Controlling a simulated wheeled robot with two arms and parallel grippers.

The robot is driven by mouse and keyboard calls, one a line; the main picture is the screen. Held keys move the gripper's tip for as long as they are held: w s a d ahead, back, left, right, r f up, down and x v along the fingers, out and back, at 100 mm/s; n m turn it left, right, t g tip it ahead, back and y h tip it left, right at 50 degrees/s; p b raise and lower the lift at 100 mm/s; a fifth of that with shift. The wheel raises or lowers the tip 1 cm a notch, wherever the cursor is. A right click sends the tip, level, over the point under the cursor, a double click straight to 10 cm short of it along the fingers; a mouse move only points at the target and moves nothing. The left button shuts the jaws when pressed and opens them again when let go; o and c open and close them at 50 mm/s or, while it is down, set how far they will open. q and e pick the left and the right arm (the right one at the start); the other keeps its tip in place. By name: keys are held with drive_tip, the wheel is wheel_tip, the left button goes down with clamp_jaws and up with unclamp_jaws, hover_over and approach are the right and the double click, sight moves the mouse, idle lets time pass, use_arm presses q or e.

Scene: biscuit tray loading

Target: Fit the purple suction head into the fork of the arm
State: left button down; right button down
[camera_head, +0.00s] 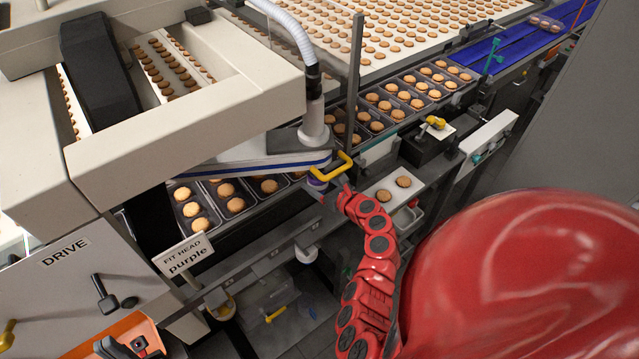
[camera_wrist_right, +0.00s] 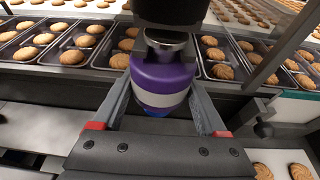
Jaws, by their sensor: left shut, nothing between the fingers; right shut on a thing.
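The purple suction head (camera_wrist_right: 163,78), with a pale band and a metal neck, is held upright between my right gripper's fingers (camera_wrist_right: 165,112). In the head view the head (camera_head: 316,184) is small and partly hidden at the end of the white arm (camera_head: 250,165), beside my right gripper (camera_head: 328,192). A dark part (camera_wrist_right: 172,10) sits directly over the metal neck in the wrist view; I cannot tell whether the neck is seated. A yellow U-shaped handle (camera_head: 346,165) is at the arm's end. My left gripper (camera_head: 122,345) is low at the left, its fingertips unclear.
Trays of biscuits (camera_head: 377,122) line the conveyor behind the head. A sign (camera_head: 184,257) reads "FIT HEAD purple". Two biscuits lie on a white plate (camera_head: 398,197) right of my gripper. A thin upright post (camera_head: 354,80) and a hose (camera_head: 292,30) stand near the arm.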

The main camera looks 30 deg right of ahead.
unclamp_jaws()
drive_tip(key=shift+w+r, duration=0.1)
drive_tip(key=shift+r, duration=0.1)
drive_tip(key=shift+s+d+r+b, duration=0.15)
drive_tip(key=shift+s+b, duration=0.15)
drive_tip(key=shift+s, duration=0.25)
drive_tip(key=b+v, duration=0.5)
drive_tip(key=v, duration=1.1)
drive_tip(key=shift+s, duration=0.2)
